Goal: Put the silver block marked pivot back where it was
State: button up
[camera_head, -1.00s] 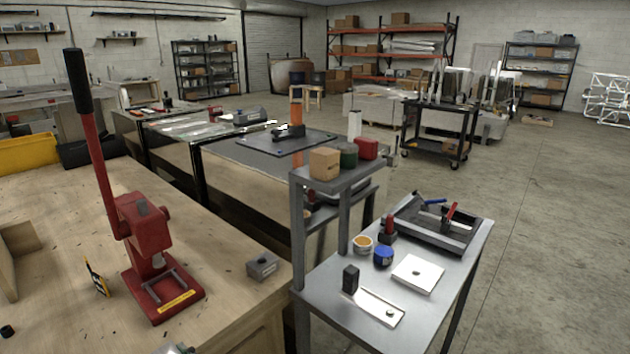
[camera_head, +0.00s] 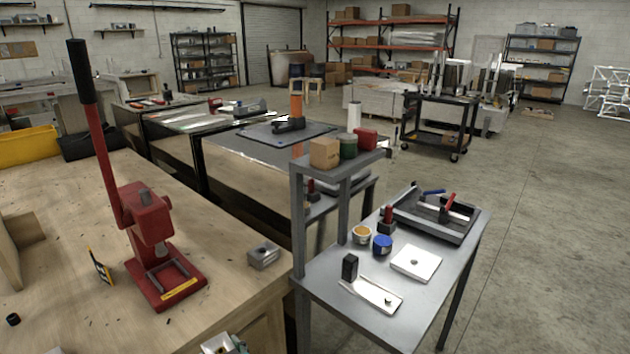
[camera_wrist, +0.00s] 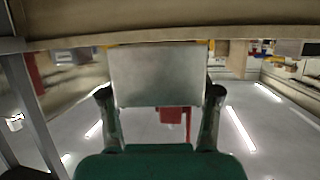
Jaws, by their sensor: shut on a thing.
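My gripper (camera_wrist: 160,93) is shut on a silver block (camera_wrist: 156,74). In the wrist view its plain grey face fills the space between the two fingers, and no marking is readable on it. In the head view a small silver and green piece (camera_head: 224,343) shows at the bottom edge, over the front of the wooden bench; it looks like the gripper end with the block, mostly cut off by the frame. Another silver block (camera_head: 264,255) with a dark hole on top sits near the bench's right edge; I cannot read any marking on it.
A grey metal table (camera_head: 325,270) with a raised shelf stands to the right, holding a tray (camera_head: 437,215), jars and a white plate (camera_head: 416,263).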

jog(key=w+d+f+m+t+h, duration=0.1)
jog(key=w+d+f+m+h, duration=0.1)
jog(key=d+f, duration=0.75)
jog(key=w+d+f+m+t+h, duration=0.15)
jog(key=d+f, duration=0.45)
jog(key=d, duration=0.6)
jog(key=s+d+f+m+h, duration=0.2)
jog(key=s+d+f, duration=0.2)
jog(key=d+f, duration=0.2)
jog(key=s+d+f+m+h, duration=0.2)
jog(key=s+d+f+h, duration=0.1)
jog(key=d, duration=0.7)
notch_tip(320, 180, down, 3)
jog(key=shift+s+d+r+t, duration=0.1)
jog(key=shift+s+d+t, duration=0.25)
jog(key=shift+s, duration=0.2)
jog(key=shift+a, duration=0.1)
